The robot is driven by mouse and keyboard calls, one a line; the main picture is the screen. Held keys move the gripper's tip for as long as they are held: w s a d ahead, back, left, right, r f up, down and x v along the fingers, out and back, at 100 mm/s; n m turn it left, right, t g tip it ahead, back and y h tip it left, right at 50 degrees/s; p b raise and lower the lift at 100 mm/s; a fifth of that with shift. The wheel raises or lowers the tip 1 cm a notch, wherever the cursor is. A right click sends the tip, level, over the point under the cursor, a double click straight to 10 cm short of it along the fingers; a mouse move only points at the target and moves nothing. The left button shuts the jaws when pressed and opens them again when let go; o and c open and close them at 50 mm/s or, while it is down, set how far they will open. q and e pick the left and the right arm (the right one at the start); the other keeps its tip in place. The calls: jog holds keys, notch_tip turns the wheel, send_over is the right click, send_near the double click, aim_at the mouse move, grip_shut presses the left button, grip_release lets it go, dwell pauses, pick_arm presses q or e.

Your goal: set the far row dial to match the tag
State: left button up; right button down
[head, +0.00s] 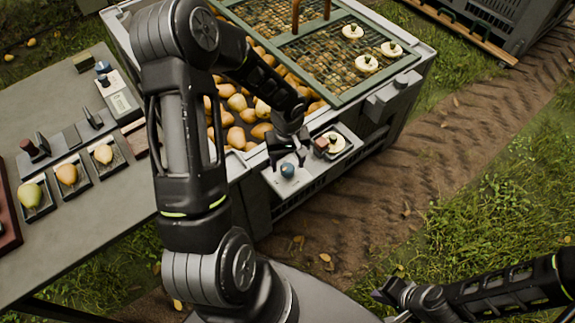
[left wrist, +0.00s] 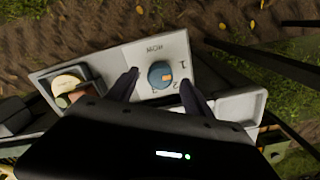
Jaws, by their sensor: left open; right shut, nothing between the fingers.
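A blue dial (head: 287,171) sits on a light panel (head: 272,182) on the near side of the pear bin. In the left wrist view the dial (left wrist: 158,73) has an orange mark on its right side, facing between the printed 1 and 2. The panel's lettering appears upside down, and a third marking is partly hidden. My left gripper (head: 288,162) is open, with its fingers (left wrist: 160,82) on either side of the dial; contact cannot be told. My right gripper (head: 382,294) is shut and empty at lower right, over the grass. I cannot make out a tag for certain.
Beside the dial is a tray (head: 345,153) with a pear half and a brown-red block. The bin (head: 425,58) holds many pears under a green-framed grid. The left table (head: 95,215) carries pears in trays and a panel with another blue knob (head: 103,67).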

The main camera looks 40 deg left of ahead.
pick_arm(q)
jog(key=shift+f, duration=0.95)
jog(key=shift+c, duration=0.5)
grip_shut()
